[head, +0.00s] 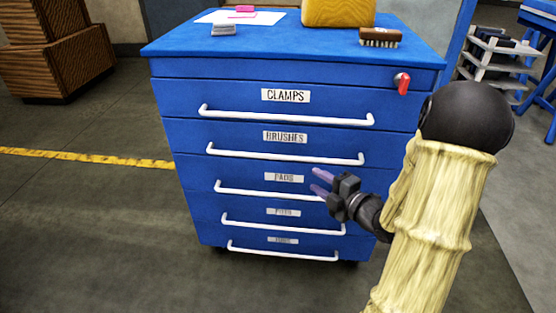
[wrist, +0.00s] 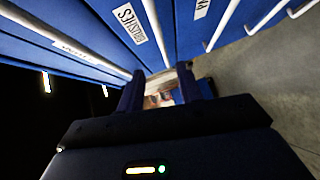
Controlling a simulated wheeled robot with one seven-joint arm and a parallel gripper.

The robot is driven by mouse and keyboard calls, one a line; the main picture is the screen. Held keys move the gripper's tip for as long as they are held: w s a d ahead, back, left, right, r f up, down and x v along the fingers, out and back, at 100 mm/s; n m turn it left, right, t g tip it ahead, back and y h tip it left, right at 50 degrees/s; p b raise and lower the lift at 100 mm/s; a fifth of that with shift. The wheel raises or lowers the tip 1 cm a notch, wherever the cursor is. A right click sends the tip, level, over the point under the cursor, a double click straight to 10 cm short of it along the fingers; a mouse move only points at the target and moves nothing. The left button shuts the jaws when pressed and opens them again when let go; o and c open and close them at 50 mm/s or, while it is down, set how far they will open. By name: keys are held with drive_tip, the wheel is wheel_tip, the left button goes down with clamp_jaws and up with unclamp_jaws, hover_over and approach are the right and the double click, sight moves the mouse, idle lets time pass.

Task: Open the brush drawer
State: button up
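The brush drawer (head: 235,139) is the second from the top in a blue cabinet and appears shut. It bears a BRUSHES label (head: 285,137) and a white bar handle (head: 270,154). My gripper (head: 319,180) is in front of the right part of the cabinet, at about the height of the PADS drawer below. Its two fingers are apart, with nothing seen between them. In the head view it hides the right end of the PADS handle (head: 260,190). The wrist view shows the BRUSHES label (wrist: 130,22) and handle (wrist: 154,28) beyond the fingers.
The CLAMPS drawer (head: 230,98) above and the lower drawers appear shut, each with a white bar handle. A red latch-like piece (head: 402,83) is at the upper right. A wooden brush (head: 380,37) and a yellow block (head: 338,12) lie on top.

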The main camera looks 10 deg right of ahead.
sight(279, 157)
drive_tip(key=shift+w, duration=0.1)
drive_tip(key=b+x, duration=0.2)
drive_tip(key=x, duration=1.5)
drive_tip(key=shift+w+a, duration=0.1)
drive_tip(key=shift+w, duration=0.05)
drive_tip(key=shift+c, duration=0.3)
clamp_jaws()
